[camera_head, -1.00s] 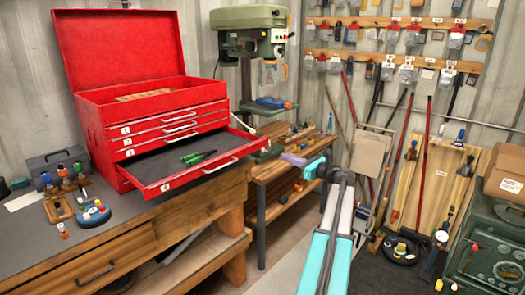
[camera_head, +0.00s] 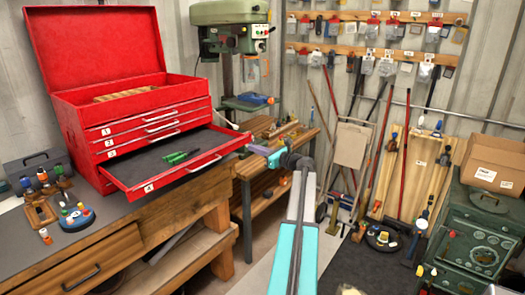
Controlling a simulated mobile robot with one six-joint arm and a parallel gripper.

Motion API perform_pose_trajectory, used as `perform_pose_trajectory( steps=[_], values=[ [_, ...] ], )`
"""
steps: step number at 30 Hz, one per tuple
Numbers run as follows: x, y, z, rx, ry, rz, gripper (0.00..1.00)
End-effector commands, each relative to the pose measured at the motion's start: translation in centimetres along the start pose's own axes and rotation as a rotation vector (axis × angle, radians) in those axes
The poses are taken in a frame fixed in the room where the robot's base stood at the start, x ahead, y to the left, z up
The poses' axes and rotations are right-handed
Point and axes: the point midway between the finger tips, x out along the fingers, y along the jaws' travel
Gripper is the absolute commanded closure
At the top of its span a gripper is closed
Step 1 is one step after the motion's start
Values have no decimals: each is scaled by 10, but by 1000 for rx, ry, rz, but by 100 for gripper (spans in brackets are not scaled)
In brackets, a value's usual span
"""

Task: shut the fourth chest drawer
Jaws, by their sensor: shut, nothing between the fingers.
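A red tool chest (camera_head: 72,114) with its lid up stands on the workbench at the left. Its fourth drawer (camera_head: 146,190), labelled 4, is pulled well out. Green-handled tools (camera_head: 178,157) lie on the drawer's dark liner. The drawers above it look shut. My gripper (camera_head: 250,149) is at the end of my arm, just right of the open drawer's front right corner in the picture. It is shut and empty. Whether it touches the drawer front cannot be told; a small gap seems to show.
The workbench (camera_head: 120,220) holds small bottles, a blue round tray (camera_head: 76,218) and a grey toolbox (camera_head: 38,164) left of the chest. A green drill press (camera_head: 228,40) and a lower wooden bench (camera_head: 262,158) stand behind. A green cabinet (camera_head: 470,235) stands right.

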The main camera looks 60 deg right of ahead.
Motion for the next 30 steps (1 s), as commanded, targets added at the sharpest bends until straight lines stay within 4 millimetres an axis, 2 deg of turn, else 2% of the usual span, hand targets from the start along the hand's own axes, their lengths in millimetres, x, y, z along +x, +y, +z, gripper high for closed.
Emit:
perform_pose_trajectory(
  steps=[6, 12, 30],
  values=[
    [32, -1, 2, 0, 0, 1, 100],
    [49, -1, 1, 1, 0, 0, 100],
    [54, 0, 0, 0, 0, -1, 100]
  ],
)
